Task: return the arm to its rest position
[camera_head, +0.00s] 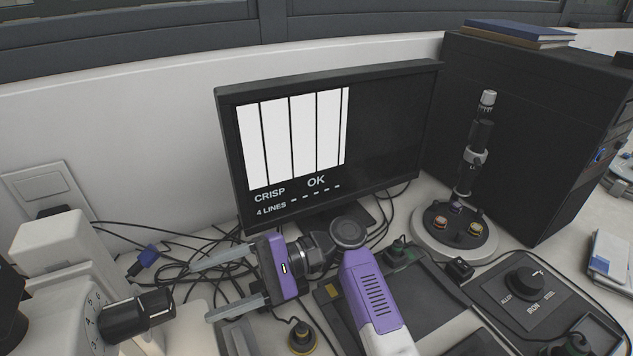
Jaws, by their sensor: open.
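My arm, purple and white, rises from the bottom middle of the head view. Its wrist bends to the left above the bench. My gripper (222,284) points left, and its two grey fingers are spread wide apart. Nothing is between the fingers. The gripper is in front of and below the monitor (400,135), near loose cables and left of the dark base plate. The lower part of my arm is cut off by the frame edge.
The monitor shows white bars and "CRISP", "OK", "4 LINES". A round stand with a column (470,160) is at right, before a black computer case (520,120). A control box with a knob (525,284) is lower right. White equipment (65,245) stands left; cables (185,262) clutter the bench.

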